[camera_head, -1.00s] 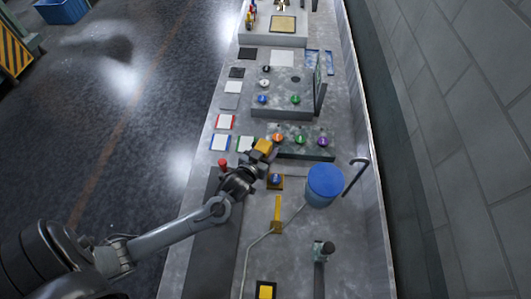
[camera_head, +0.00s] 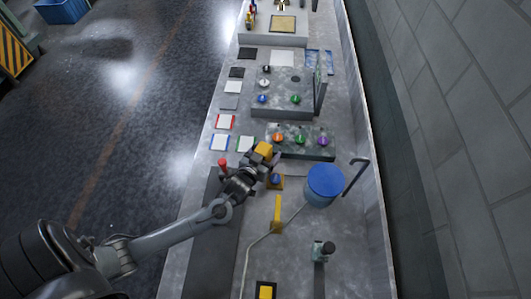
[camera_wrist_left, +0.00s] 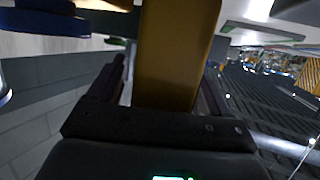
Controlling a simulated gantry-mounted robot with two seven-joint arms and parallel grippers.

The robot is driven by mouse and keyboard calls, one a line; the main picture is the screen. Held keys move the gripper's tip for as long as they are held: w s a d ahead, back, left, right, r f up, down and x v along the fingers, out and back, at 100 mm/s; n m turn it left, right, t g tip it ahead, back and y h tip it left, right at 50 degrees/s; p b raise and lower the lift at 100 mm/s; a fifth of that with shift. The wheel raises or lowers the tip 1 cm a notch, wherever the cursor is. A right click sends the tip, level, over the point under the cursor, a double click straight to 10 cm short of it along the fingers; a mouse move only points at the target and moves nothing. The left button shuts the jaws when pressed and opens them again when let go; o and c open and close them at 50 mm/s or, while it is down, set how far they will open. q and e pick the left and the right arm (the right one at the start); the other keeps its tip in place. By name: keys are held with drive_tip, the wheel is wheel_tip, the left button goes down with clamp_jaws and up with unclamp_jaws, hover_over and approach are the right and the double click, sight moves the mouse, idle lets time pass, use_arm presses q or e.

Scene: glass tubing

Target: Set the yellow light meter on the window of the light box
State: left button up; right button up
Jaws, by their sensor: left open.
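A yellow block (camera_head: 264,148), which looks like the light meter, is at the tip of my left gripper (camera_head: 262,154) in the head view. In the left wrist view the block (camera_wrist_left: 175,55) stands between the two fingers of the gripper (camera_wrist_left: 165,95). The jaws are open around it; whether either finger touches it I cannot tell. The block is just left of the low grey box with orange, green and purple knobs (camera_head: 300,141). I cannot tell for sure which unit is the light box or see its window. My right gripper is not in view.
A blue-topped cylinder (camera_head: 325,182) stands right of my gripper, with a dark bent rod (camera_head: 356,175) beyond it. A red-topped knob (camera_head: 223,165) is near my wrist. A larger knobbed box (camera_head: 285,108) with an upright panel stands farther back. Coloured-edged squares (camera_head: 220,142) line the left edge.

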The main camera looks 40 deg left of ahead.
use_arm(q)
drive_tip(key=shift+r, duration=0.1)
drive_tip(key=shift+s+r, duration=0.1)
drive_tip(key=s+d+g+h, duration=0.1)
drive_tip(key=s+d+g, duration=0.1)
drive_tip(key=s, duration=0.3)
drive_tip(key=s+d+r+m+g+h, duration=0.1)
drive_tip(key=s+d+g, duration=0.1)
drive_tip(key=s+d, duration=0.2)
drive_tip(key=s+d+m+g+h, duration=0.1)
drive_tip(key=s+d+g, duration=0.1)
drive_tip(key=s, duration=0.5)
drive_tip(key=shift+s+d+r+p, duration=0.15)
drive_tip(key=shift+d+p, duration=0.15)
drive_tip(key=shift+d, duration=0.3)
drive_tip(key=s+g, duration=0.1)
drive_tip(key=s, duration=0.1)
drive_tip(key=s+d+m+g, duration=0.1)
drive_tip(key=s, duration=0.1)
drive_tip(key=s+r+m+g, duration=0.1)
drive_tip(key=s+g, duration=0.1)
drive_tip(key=s, duration=0.1)
drive_tip(key=shift+d, duration=0.4)
drive_tip(key=shift+s+r+m+g, duration=0.1)
drive_tip(key=shift+s+m+g, duration=0.2)
drive_tip(key=shift+s, duration=0.15)
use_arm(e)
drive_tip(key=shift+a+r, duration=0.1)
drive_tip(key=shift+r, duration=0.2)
